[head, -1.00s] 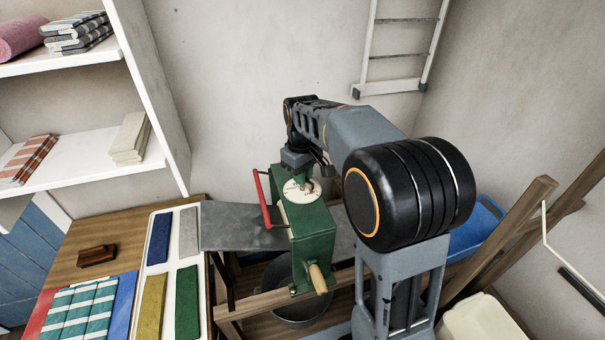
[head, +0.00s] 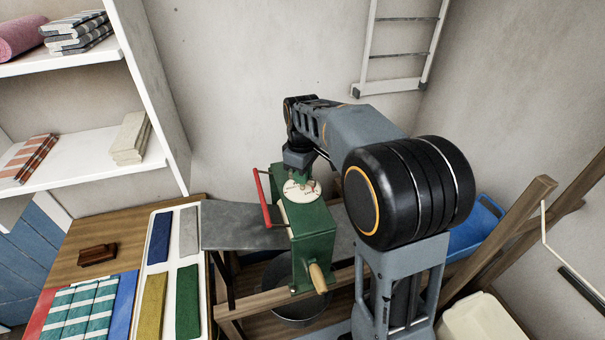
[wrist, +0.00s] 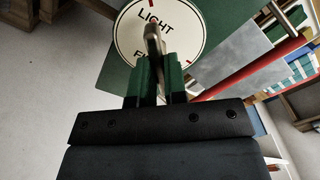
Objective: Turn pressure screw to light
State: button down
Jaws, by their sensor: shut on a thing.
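The green wringer (head: 313,235) stands over the trough, with a round white dial (head: 301,190) on its top. In the wrist view the dial (wrist: 185,30) shows the word LIGHT, a second word partly covered that begins with F, and red marks near its rim. The pressure screw (wrist: 153,38) is a thin upright-looking bar over the dial, crossing beside the word LIGHT. My gripper (wrist: 160,80) is shut on it, its green fingers on either side. In the head view my gripper (head: 299,174) is above the dial, and the screw is hidden there.
A red lever (head: 262,198) runs along the wringer's left side, and a wooden handle (head: 318,279) sticks out in front. A grey sheet (head: 240,226) lies to the left, beside a white tray (head: 172,210) of folded cloths. A wooden frame (head: 500,245) stands at right.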

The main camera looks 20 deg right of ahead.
jog(key=c, duration=1.2)
grip_release()
jog(key=shift+o, duration=0.2)
notch_tip(320, 180, up, 14)
jog(key=m+t, duration=0.1)
jog(key=m, duration=0.4)
send_over(304, 193)
notch_tip(304, 193, down, 7)
jog(key=s+f+m+t, duration=0.1)
jog(key=s+f+m, duration=0.1)
jog(key=s, duration=0.6)
jog(key=s+f+m+t, duration=0.2)
jog(key=s+f, duration=0.2)
jog(key=s, duration=0.4)
jog(key=shift+s+t, duration=0.2)
jog(key=shift+t, duration=0.1)
